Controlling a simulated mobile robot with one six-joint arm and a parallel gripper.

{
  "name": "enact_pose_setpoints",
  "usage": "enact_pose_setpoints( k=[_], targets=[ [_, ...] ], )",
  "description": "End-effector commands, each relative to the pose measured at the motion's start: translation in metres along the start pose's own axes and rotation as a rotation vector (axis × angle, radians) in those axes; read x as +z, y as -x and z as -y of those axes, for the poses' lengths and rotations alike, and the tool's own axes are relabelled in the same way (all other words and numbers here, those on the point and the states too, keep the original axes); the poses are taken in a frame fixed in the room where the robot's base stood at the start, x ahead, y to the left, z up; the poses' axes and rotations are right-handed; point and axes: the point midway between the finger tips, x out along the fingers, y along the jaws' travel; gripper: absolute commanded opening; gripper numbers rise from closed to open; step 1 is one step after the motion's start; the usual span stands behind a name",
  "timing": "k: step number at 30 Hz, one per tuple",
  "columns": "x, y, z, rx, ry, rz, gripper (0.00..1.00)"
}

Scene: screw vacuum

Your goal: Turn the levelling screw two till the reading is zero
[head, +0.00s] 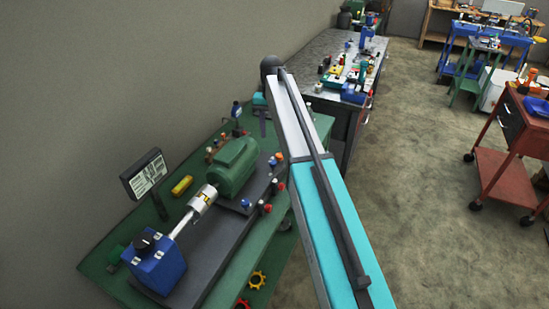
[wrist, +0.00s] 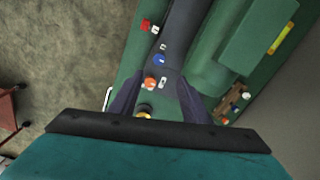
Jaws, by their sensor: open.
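The machine has a green motor (head: 236,165), a silver coupling (head: 202,200) and a blue unit (head: 156,262) on a dark baseplate (head: 205,262). A display (head: 145,174) stands behind it; its reading is too small to read. Small coloured screw heads line the baseplate; their tags are unreadable, so I cannot tell which is two. In the wrist view, my gripper (wrist: 160,82) is open and empty, its dark fingers either side of an orange-red head (wrist: 150,83) with a white tag. A blue head (wrist: 158,60) and red head (wrist: 146,26) lie beyond; a brass-coloured piece (wrist: 144,113) is nearer.
A yellow block (head: 182,186) lies on the green bench (head: 105,262) behind the machine. A yellow gear (head: 257,279) lies near the front edge. A cluttered dark bench (head: 325,50) stands beyond.

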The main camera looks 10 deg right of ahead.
Motion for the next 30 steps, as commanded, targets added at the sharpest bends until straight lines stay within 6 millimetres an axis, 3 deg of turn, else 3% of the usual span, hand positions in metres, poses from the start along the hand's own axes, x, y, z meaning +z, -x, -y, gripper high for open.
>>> enact_pose_setpoints(
  k=[11, 30],
  targets=[
    [-0.002, -0.013, -0.005, 0.0, -0.005, 0.0, 0.43],
    [-0.002, -0.089, -0.006, 0.0, -0.007, 0.001, 0.43]
  ],
)
